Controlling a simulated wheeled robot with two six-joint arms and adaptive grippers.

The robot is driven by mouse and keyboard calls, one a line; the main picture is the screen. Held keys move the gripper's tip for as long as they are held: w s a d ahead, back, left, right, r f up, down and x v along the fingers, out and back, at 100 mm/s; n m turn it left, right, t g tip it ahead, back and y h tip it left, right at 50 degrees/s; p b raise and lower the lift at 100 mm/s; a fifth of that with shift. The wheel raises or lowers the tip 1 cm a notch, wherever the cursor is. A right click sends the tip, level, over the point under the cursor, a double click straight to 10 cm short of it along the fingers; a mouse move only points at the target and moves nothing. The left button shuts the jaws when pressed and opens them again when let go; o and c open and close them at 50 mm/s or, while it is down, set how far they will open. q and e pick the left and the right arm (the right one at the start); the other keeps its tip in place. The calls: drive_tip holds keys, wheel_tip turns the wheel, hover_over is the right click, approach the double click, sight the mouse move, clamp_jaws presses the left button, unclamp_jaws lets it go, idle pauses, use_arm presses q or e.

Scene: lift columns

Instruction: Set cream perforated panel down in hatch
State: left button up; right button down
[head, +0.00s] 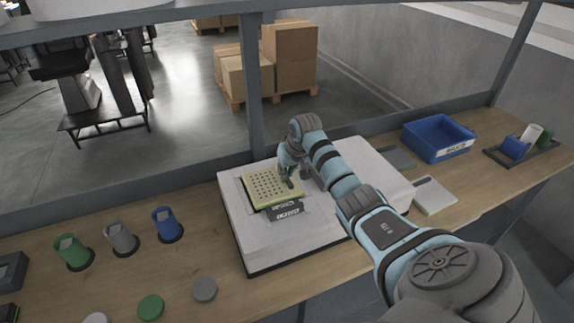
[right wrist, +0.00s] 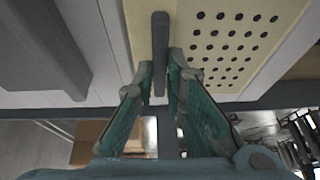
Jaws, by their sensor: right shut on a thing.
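The cream perforated panel (head: 268,188) is over the hatch (head: 243,194) in the top of a white box, its near edge showing. I cannot tell whether it touches the hatch rim or hangs slightly above it. My right gripper (head: 288,180) is at the panel's right side. In the right wrist view, the fingers of my right gripper (right wrist: 160,82) close on a dark grey handle (right wrist: 160,40) on the panel (right wrist: 232,40). The inside of the hatch is mostly hidden by the panel. My left gripper is not in view.
The white box (head: 247,240) stands on a wooden bench. Green, grey and blue cups (head: 167,224) and loose discs (head: 151,306) are at the left. A blue bin (head: 438,138) and a small rack (head: 520,150) are at the right. A post (head: 252,90) rises behind the box.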

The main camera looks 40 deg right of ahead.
drive_tip(key=shift+f, duration=0.2)
idle(0.4)
drive_tip(key=c, duration=1.6)
unclamp_jaws()
drive_tip(key=shift+o, duration=0.2)
drive_tip(key=shift+r, duration=0.1)
drive_tip(key=shift+r, duration=3.4)
